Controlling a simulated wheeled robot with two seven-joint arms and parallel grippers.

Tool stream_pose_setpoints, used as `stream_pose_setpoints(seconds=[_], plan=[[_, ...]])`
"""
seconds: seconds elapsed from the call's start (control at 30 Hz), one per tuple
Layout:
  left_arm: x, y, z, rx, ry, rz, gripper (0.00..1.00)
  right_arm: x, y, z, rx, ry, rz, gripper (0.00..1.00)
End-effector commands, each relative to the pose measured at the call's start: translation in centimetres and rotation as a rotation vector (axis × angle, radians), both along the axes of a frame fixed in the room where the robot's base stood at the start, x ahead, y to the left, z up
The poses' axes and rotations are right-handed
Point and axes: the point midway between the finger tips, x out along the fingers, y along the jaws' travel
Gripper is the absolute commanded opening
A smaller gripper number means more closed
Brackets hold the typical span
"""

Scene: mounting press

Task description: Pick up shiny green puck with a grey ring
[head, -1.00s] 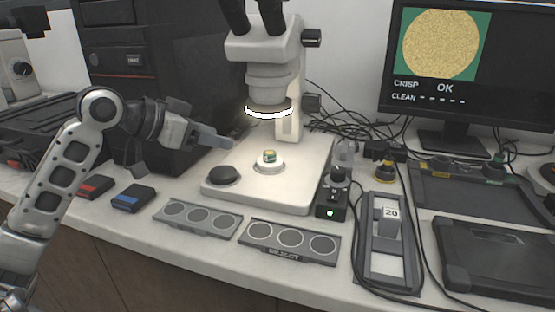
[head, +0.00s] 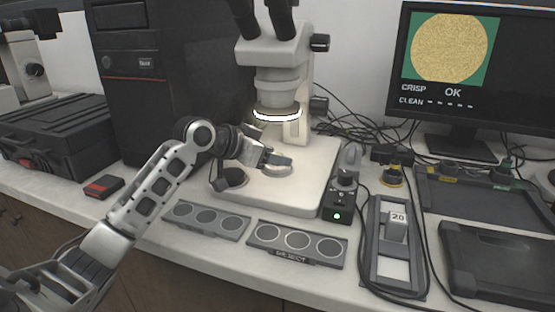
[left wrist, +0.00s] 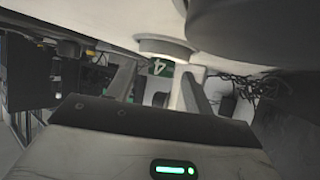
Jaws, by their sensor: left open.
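The puck (left wrist: 160,67) shows in the left wrist view as a small green side with a pale mark like a 4. In the head view my left gripper (head: 282,163) is over the stage plate (head: 277,171) under the microscope and hides the puck. In the left wrist view the open fingers (left wrist: 160,78) stand on either side of the puck, with gaps visible. I cannot make out a grey ring. My right gripper is not in view.
The microscope head with its lit ring (head: 277,117) is close above my left gripper. Two trays with round wells, one plain (head: 208,220) and one marked REJECT (head: 296,243), lie in front of the base. A control box (head: 337,205) stands at the right. The monitor (head: 470,70) reads OK.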

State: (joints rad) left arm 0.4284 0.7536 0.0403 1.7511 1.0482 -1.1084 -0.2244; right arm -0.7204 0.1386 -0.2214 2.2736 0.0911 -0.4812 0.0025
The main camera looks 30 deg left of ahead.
Motion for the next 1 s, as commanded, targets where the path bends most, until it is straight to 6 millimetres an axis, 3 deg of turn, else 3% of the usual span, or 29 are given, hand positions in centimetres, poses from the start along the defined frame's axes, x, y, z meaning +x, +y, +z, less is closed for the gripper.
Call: stream_pose_setpoints(seconds=[0.23, 0.4, 0.73, 1.0], plan=[[0.2, 0.0, -0.1, 0.0, 0.0, 0.001, 0.52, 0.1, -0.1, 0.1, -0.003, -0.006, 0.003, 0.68], [0.2, 0.0, -0.1, 0.0, 0.0, 0.001, 0.05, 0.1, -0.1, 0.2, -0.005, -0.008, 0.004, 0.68], [0.2, 0.0, 0.0, 0.0, 0.0, 0.001, 0.04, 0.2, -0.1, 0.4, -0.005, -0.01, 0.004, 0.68], [-0.2, 0.1, 1.4, 0.001, 0.002, 0.001, 0.04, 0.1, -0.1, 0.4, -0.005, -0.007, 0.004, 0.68]])
